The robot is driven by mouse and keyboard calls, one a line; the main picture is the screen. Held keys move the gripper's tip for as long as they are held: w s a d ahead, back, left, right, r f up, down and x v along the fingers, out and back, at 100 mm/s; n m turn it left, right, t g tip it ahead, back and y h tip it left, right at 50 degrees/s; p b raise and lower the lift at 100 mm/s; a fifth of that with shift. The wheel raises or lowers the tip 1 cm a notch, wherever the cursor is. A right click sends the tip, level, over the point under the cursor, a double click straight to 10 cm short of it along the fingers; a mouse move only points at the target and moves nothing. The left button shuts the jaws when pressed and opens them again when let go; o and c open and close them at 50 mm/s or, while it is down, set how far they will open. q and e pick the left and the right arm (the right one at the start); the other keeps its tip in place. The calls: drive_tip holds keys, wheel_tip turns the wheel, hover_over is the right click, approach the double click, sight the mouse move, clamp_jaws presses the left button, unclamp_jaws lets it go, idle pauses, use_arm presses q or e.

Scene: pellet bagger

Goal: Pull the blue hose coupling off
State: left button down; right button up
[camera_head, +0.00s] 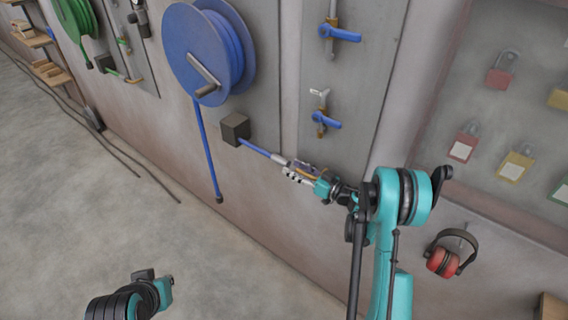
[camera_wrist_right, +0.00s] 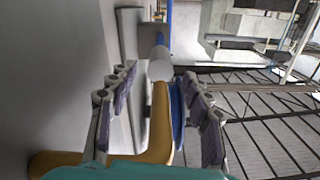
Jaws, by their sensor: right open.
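The blue hose coupling (camera_head: 279,159) is a pale metal sleeve at the end of a short blue hose (camera_head: 254,148) that comes out of a dark box on the wall. In the right wrist view the coupling (camera_wrist_right: 160,66) sits on the end of a bent brass pipe (camera_wrist_right: 158,120). My right gripper (camera_head: 296,172) is open around the brass pipe, just behind the coupling. In the wrist view its fingers (camera_wrist_right: 162,92) stand on both sides, with gaps. My left gripper (camera_head: 160,287) is low at the bottom left, away from the wall; its fingers cannot be made out.
A blue hose reel (camera_head: 208,55) with a hanging hose is above left. The dark box (camera_head: 235,128) juts from the wall beside the coupling. Blue-handled valves (camera_head: 326,121) are above. Padlocks (camera_head: 463,146) and red ear muffs (camera_head: 443,260) hang at right.

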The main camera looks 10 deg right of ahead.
drive_tip(key=v, duration=0.5)
idle(0.4)
